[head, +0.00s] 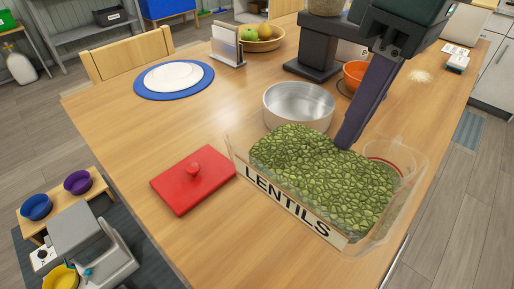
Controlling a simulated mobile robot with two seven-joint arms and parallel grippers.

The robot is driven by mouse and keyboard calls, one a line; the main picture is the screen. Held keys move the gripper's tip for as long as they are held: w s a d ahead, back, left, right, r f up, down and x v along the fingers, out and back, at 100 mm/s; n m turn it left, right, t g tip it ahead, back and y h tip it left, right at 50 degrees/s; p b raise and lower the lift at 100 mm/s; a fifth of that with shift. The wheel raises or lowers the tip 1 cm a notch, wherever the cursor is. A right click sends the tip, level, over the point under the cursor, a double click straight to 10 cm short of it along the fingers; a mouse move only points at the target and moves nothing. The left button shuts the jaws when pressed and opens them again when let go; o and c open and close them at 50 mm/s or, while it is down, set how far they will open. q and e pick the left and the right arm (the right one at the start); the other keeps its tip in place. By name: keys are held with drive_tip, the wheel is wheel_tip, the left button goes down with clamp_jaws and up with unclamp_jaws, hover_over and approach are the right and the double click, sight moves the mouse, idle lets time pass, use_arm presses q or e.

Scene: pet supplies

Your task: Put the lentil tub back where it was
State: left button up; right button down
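The lentil tub (292,206) is a clear box with a white LENTILS label, at the lower right of the table in the head view. Green lentils (320,175) fill it, heaped unevenly. My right gripper (348,140) reaches down from the upper right, and its dark finger meets the tub's far side by the lentils. Only one finger shows clearly, so its grip on the wall cannot be told. A clear cup-like piece with a red line (398,160) shows at the tub's right end. A red lid with a knob (193,182) lies left of the tub. My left gripper is not in view.
A metal bowl (299,104) stands just behind the tub. An orange bowl (354,75) and a dark stand (313,55) are farther back. A white plate on a blue mat (174,79) and a fruit bowl (262,40) are at the back. Bare table lies left of the metal bowl.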

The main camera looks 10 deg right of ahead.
drive_tip(key=shift+s+d+f+b, duration=0.1)
drive_tip(key=shift+f+b, duration=1.25)
drive_tip(key=shift+f, duration=8.55)
drive_tip(key=shift+f, duration=0.15)
drive_tip(key=c, duration=1.1)
unclamp_jaws()
